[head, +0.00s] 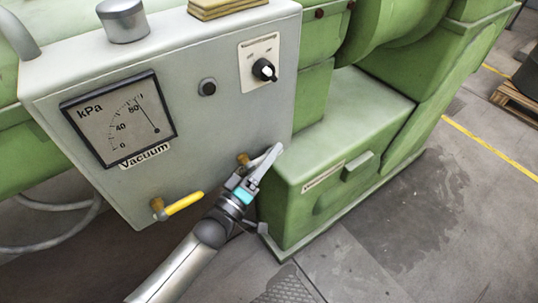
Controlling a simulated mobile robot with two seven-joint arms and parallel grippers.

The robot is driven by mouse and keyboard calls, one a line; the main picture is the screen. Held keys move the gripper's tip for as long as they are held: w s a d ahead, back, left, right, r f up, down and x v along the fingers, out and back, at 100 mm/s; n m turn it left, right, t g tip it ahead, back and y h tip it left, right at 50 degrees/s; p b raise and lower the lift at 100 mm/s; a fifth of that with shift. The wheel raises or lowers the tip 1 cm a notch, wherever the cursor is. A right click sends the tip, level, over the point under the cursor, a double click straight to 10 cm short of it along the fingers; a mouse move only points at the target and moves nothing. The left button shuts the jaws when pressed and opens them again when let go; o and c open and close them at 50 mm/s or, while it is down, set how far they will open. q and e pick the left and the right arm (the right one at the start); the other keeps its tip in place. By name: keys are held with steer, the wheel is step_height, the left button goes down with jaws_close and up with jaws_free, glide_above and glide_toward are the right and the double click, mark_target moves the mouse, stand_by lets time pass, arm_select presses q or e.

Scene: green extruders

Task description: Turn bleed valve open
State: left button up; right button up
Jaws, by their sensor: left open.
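A valve with a brass body and a yellow lever (184,203) sits low on the front of the grey control box. Its lever points right and slightly up. A second brass fitting (242,158) sits further right near the box's lower edge. It is partly hidden by my left gripper (268,160), so I cannot tell its handle's position. My left gripper is open, with its fingers pointing up and right beside this fitting. I cannot tell whether they touch it. No label names either valve as the bleed valve. My right gripper is not in view.
The grey box carries a vacuum gauge (119,118), a black rotary switch (264,70) and a dark button (207,87). A green machine base (335,150) stands close at the right. Hoses (60,206) hang at the left. Floor is clear at lower right.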

arm_select(q)
jaws_close()
stand_by(0.3)
stand_by(1.1)
